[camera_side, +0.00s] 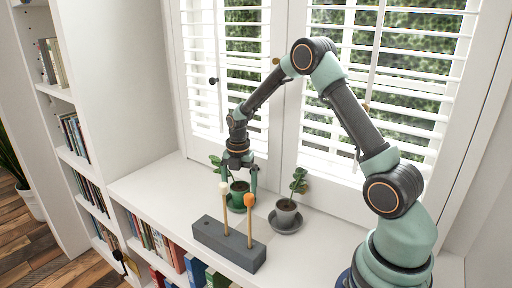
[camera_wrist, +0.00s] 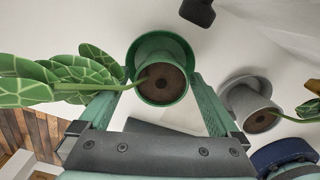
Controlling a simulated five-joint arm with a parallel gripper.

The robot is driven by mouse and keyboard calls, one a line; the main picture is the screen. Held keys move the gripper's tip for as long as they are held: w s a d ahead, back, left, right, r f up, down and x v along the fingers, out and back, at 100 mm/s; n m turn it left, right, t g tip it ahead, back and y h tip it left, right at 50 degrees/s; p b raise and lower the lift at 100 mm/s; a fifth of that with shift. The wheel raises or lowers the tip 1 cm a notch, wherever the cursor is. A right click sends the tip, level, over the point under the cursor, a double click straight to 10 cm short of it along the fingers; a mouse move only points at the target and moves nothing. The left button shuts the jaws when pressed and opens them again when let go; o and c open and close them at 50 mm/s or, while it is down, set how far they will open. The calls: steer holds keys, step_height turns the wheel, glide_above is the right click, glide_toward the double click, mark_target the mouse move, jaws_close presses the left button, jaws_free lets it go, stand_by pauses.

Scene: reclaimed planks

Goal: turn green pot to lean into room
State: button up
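The green pot (camera_side: 239,187) stands upright on a green saucer on the white shelf top, holding dark soil and a leafy plant. In the wrist view the green pot (camera_wrist: 160,82) is seen from above, and its plant (camera_wrist: 60,80) leans left with pale-veined leaves. My gripper (camera_side: 240,184) points down over the pot, with one finger on each side of it. In the wrist view my gripper (camera_wrist: 163,80) has its fingers spread apart with the pot between their tips. The fingers look open; whether either touches the pot cannot be told.
A grey pot (camera_side: 286,211) with a plant on a saucer stands close to the right. A dark grey block (camera_side: 228,243) with two upright sticks, white-topped and orange-topped, stands in front. Shuttered windows (camera_side: 300,100) rise behind. The shelf top at left is clear.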

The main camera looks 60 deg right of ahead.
step_height(320, 180, up, 12)
steer(key=s+a+r+m+t, duration=0.2)
steer(key=s+a+r+m, duration=0.4)
steer(key=r+m, duration=0.25)
steer(key=s+a+m+t, duration=0.3)
steer(key=s+a+m, duration=0.3)
steer(key=s+m, duration=0.4)
steer(key=m, duration=0.3)
steer(key=shift+a+r+t, duration=0.2)
steer(key=shift+a+t, duration=0.1)
